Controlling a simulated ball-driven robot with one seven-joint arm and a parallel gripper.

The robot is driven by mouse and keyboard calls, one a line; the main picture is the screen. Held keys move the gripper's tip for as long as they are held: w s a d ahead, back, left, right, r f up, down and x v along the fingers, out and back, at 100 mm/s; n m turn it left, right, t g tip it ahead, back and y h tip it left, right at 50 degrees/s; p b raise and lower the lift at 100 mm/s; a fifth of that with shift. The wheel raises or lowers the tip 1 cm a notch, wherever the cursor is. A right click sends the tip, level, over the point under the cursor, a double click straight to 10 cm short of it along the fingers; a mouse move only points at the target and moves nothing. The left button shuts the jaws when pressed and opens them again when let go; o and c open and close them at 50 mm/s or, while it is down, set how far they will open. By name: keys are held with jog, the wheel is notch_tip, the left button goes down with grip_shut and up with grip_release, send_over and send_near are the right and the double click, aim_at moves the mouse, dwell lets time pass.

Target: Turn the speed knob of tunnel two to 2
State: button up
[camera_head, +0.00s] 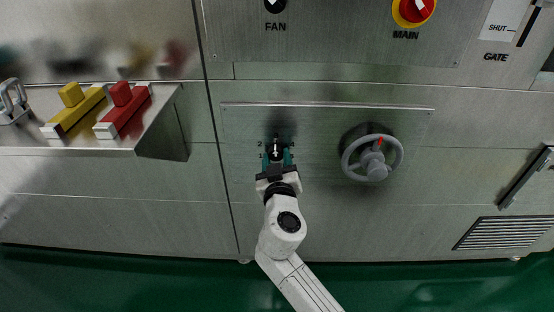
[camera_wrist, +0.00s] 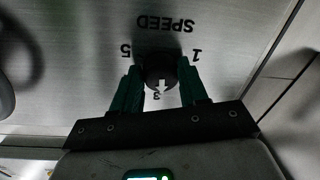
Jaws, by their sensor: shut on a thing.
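The speed knob (camera_wrist: 160,70) is a dark round knob on the steel panel, with a white arrow on its face. In the wrist view the lettering is upside down: SPEED above, a 1 to the right, a digit like 2 or 5 to the left, and a digit like 3 below. The arrow points down toward that lower digit. My gripper (camera_wrist: 158,82) is shut on the knob, its green fingers on either side. No tunnel number is legible.
A grey handwheel (camera_head: 370,158) stands right of the knob. A shelf (camera_head: 110,143) at left carries a yellow block (camera_head: 76,108) and a red block (camera_head: 124,109). Above are the FAN knob (camera_head: 275,5) and red MAIN switch (camera_head: 414,8). A vent (camera_head: 503,232) is lower right.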

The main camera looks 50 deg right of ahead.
jog(key=n+p, duration=0.1)
jog(key=n, duration=0.4)
jog(key=shift+r+p, duration=0.2)
jog(key=shift+p, duration=0.15)
jog(key=n+g+p, duration=0.1)
jog(key=n+p, duration=0.1)
jog(key=n, duration=0.3)
jog(key=shift+n, duration=0.3)
jog(key=o, duration=1.1)
jog(key=shift+c, duration=0.2)
jog(key=p+v, duration=0.1)
jog(key=v, duration=0.9)
jog(key=shift+s+a, duration=0.3)
jog(key=shift+s, duration=0.05)
